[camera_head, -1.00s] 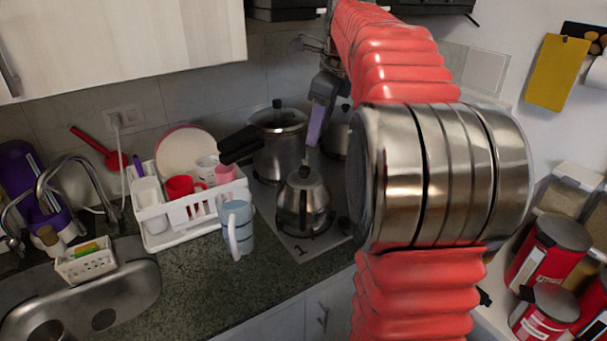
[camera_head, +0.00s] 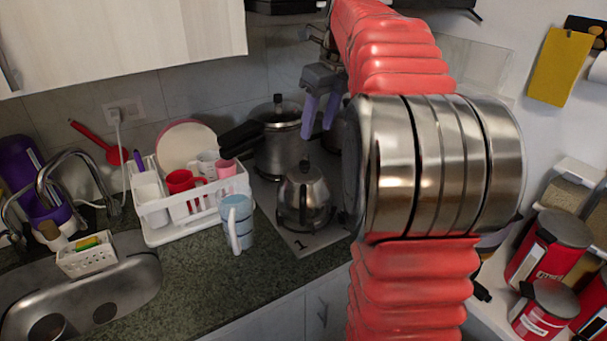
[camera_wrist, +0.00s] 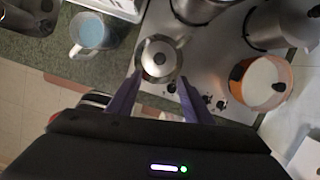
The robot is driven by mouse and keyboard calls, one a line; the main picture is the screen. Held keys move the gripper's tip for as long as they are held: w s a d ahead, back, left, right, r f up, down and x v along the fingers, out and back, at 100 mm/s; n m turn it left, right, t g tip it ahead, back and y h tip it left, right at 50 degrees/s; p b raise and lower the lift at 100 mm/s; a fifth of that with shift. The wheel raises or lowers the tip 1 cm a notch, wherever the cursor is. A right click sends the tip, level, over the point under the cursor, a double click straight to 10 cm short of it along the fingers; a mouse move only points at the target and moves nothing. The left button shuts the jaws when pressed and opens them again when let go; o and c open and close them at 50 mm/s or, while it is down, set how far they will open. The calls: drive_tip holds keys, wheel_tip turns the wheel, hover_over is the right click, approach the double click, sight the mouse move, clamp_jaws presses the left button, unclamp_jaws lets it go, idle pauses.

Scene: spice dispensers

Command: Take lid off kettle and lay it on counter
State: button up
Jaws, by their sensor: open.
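The steel kettle (camera_head: 304,200) stands upright on the front of the stove. Its lid (camera_head: 305,170) with a dark knob is on it. The wrist view shows the kettle (camera_wrist: 147,69) from above, with the lid (camera_wrist: 158,57) and its knob (camera_wrist: 159,57) at the top centre. My gripper (camera_head: 318,136) is open and empty, its two purple fingers pointing down above the kettle, apart from the lid. In the wrist view my gripper (camera_wrist: 156,85) has one finger on each side of the kettle's lower edge in the picture.
A pressure cooker (camera_head: 280,140) stands behind the kettle. A blue mug (camera_head: 238,222) and a white dish rack (camera_head: 165,233) are to the left. The dark counter (camera_head: 215,280) has bare room in front of the mug. The sink (camera_head: 125,285) is at the far left.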

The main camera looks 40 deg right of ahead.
hover_over(305, 163)
drive_tip(key=s, duration=0.2)
drive_tip(key=f, duration=0.6)
drive_tip(key=shift+s+d+f, duration=0.15)
drive_tip(key=shift+d+f, duration=0.1)
drive_tip(key=shift+f, duration=0.3)
drive_tip(key=shift+w+x, duration=0.15)
drive_tip(key=shift+x, duration=1.15)
drive_tip(key=shift+w+x, duration=0.2)
drive_tip(key=shift+x, duration=1.1)
drive_tip(key=shift+a, duration=0.1)
drive_tip(key=shift+c, duration=0.4)
drive_tip(key=c, duration=1.1)
